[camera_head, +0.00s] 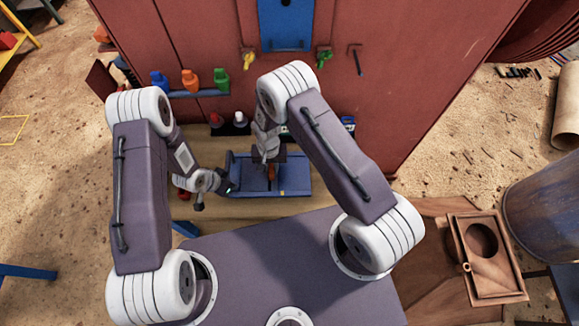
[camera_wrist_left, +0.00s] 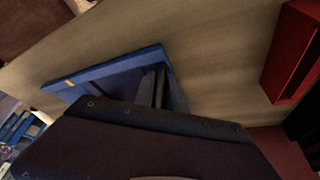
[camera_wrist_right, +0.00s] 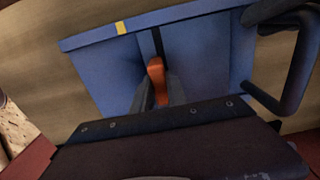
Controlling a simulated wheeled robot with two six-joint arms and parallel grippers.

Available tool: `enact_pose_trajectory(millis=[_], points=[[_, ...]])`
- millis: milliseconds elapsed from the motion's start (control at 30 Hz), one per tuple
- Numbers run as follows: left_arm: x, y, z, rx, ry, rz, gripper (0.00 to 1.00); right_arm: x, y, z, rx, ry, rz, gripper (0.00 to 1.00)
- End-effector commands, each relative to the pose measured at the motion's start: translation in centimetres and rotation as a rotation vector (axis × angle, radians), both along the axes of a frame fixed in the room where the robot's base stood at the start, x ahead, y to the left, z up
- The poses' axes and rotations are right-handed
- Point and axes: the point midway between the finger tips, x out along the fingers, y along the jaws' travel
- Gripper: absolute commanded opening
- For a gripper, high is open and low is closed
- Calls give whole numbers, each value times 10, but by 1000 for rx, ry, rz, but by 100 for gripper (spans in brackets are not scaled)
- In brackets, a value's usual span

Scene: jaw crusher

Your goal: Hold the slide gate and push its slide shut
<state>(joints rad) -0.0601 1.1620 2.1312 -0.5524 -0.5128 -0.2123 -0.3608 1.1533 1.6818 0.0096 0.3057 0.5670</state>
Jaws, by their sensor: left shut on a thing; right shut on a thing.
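The slide gate is a blue tray-like frame (camera_head: 297,178) lying on the bench, with a yellow mark on its rim. It also shows in the left wrist view (camera_wrist_left: 118,66) and the right wrist view (camera_wrist_right: 205,62). An orange tab (camera_wrist_right: 156,68) stands up from the slide near a dark slot across the frame. My right gripper (camera_wrist_right: 158,92) is shut on this tab from above.
A red cabinet wall (camera_head: 380,80) rises behind the bench. A blue rack (camera_head: 200,94) with coloured bottles hangs on it, and more bottles stand below. A red block (camera_wrist_left: 293,52) stands near the left gripper. A brown plate with a round hole (camera_head: 483,250) lies at right.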

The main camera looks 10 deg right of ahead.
Motion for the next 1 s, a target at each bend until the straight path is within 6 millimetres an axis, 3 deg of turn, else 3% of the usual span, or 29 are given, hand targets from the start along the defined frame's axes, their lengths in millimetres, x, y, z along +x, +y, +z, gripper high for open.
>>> enact_pose_trajectory(millis=[133,467,500,567,867,1000], points=[[0,-1,1,-2,-2,-3,0,4,17,1,2,-5,0,0],[1,-2,1,-3,-5,-8,0,5,20,1,5,-7,-2,0],[1,-3,1,-4,-5,-9,0,5,20,1,5,-7,-3,29],[1,-3,1,-4,-4,-9,0,5,20,1,5,-6,-3,40],[1,-1,1,-2,-3,-2,0,4,18,3,2,-4,-2,40],[1,0,1,-1,-3,-1,0,6,19,26,4,-7,-2,40]])
